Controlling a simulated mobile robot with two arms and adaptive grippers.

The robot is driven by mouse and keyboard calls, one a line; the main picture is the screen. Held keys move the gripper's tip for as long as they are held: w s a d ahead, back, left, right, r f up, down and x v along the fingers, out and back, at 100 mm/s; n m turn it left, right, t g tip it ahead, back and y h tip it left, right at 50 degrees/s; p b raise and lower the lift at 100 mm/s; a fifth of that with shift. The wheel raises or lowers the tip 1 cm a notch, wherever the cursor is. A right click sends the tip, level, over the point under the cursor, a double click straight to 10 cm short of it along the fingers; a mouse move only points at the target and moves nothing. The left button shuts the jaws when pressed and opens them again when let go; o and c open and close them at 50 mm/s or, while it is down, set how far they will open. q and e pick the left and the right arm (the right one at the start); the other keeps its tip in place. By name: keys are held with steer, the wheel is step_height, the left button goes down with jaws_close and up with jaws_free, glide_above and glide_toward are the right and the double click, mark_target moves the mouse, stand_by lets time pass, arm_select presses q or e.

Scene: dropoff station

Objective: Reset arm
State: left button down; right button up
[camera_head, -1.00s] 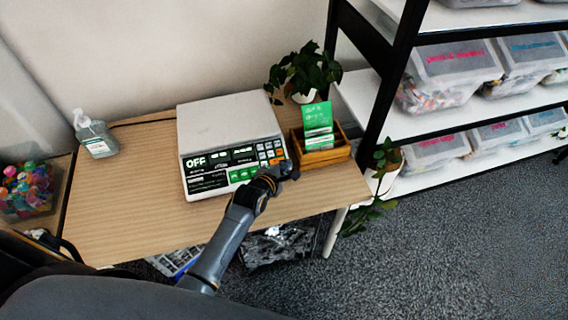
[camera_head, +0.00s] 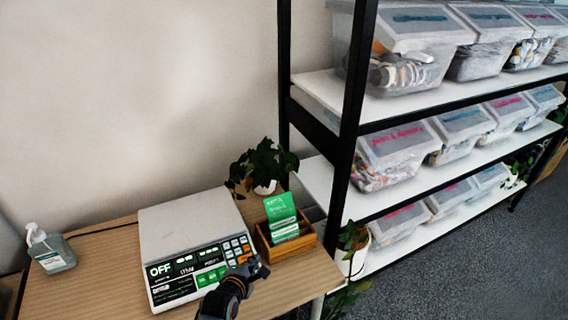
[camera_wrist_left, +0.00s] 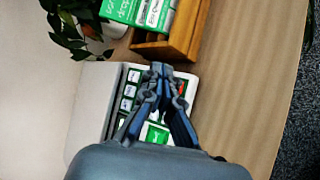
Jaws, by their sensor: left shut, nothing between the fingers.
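My left gripper (camera_head: 257,271) is in front of the wooden card box, at the lower right corner of the scale (camera_head: 190,235). It is shut and empty, and its fingertips meet in the left wrist view (camera_wrist_left: 162,70). The scale is white with a dark keypad panel, and its display reads OFF. In the wrist view the gripper covers part of the keypad. I cannot tell whether it touches the keys. My right gripper is not in view.
A wooden box (camera_head: 290,247) with green cards (camera_head: 281,217) stands right of the scale, a potted plant (camera_head: 264,167) behind it. A sanitizer bottle (camera_head: 50,250) is at the left of the wooden table (camera_head: 100,262). A shelf (camera_head: 420,190) with several clear bins stands right.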

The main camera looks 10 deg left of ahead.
arm_select(q)
steer(key=s+a+r+m+g, duration=0.1)
steer(key=s+r+m+g, duration=0.15)
steer(key=s+m, duration=0.65)
steer(key=s+a+r+m+g+y, duration=0.1)
steer(key=s+r+m+g, duration=0.15)
steer(key=s+m, duration=0.65)
steer(key=s+a+r+m+g, duration=0.2)
steer(key=s+m+g, duration=0.25)
steer(key=s, duration=0.85)
step_height(320, 180, down, 30)
steer(key=s+b, duration=0.2)
steer(key=b, duration=0.1)
steer(key=s+a+f+m+g+b, duration=0.1)
steer(key=s+a+f+g, duration=0.1)
steer(key=s+f, duration=1.4)
steer(key=shift+s+a+f+y, duration=0.25)
steer(key=shift+a+f+y, duration=0.05)
steer(key=shift+f, duration=0.15)
